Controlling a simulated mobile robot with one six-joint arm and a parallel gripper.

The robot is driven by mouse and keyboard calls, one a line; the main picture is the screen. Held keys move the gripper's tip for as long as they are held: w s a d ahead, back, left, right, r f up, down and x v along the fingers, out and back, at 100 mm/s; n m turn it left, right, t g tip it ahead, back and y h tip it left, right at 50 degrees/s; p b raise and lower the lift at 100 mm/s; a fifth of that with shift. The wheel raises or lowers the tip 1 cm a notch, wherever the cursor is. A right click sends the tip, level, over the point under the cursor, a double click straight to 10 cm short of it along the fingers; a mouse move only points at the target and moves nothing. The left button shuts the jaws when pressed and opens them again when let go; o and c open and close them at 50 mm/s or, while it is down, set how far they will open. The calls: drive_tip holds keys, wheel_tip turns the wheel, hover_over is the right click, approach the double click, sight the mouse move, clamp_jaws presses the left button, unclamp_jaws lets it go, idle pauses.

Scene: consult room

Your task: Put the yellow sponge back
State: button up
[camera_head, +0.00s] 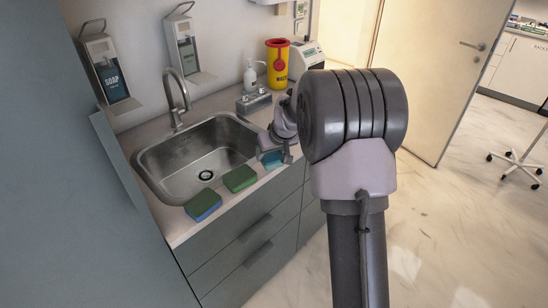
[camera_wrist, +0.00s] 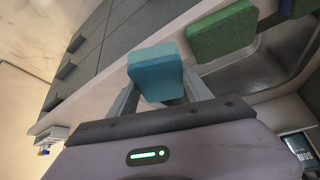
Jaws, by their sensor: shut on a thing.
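My gripper (camera_head: 274,152) is shut on a blue sponge (camera_wrist: 155,68) at the front edge of the counter, right of the sink. The blue sponge shows partly in the head view (camera_head: 272,160); I cannot tell whether it touches the counter. In the wrist view, my gripper's fingers (camera_wrist: 158,92) sit on either side of it. A green sponge (camera_head: 240,178) lies on the counter's front strip, just left of my gripper. Another sponge (camera_head: 202,204), green on top with a blue side, lies further left. No yellow sponge shows in either view.
The steel sink (camera_head: 165,168) with its tap (camera_head: 177,98) lies behind the sponges. A metal box (camera_head: 253,102), a white pump bottle (camera_head: 250,77) and a yellow waste bin (camera_head: 277,65) stand at the counter's back right. Two dispensers hang on the wall.

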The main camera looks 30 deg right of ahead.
sight(274, 155)
drive_tip(key=w+d, duration=0.1)
drive_tip(key=w, duration=0.1)
drive_tip(key=w+d, duration=0.1)
drive_tip(key=shift+w+d+f, duration=0.15)
drive_tip(key=shift+d+f, duration=0.1)
drive_tip(key=shift+d, duration=0.1)
drive_tip(key=shift+w+d+f+b, duration=0.2)
drive_tip(key=shift+w+b, duration=0.05)
drive_tip(key=shift+b, duration=0.05)
drive_tip(key=shift+f+b, duration=1.2)
drive_tip(key=shift+f, duration=0.75)
drive_tip(key=o, duration=1.2)
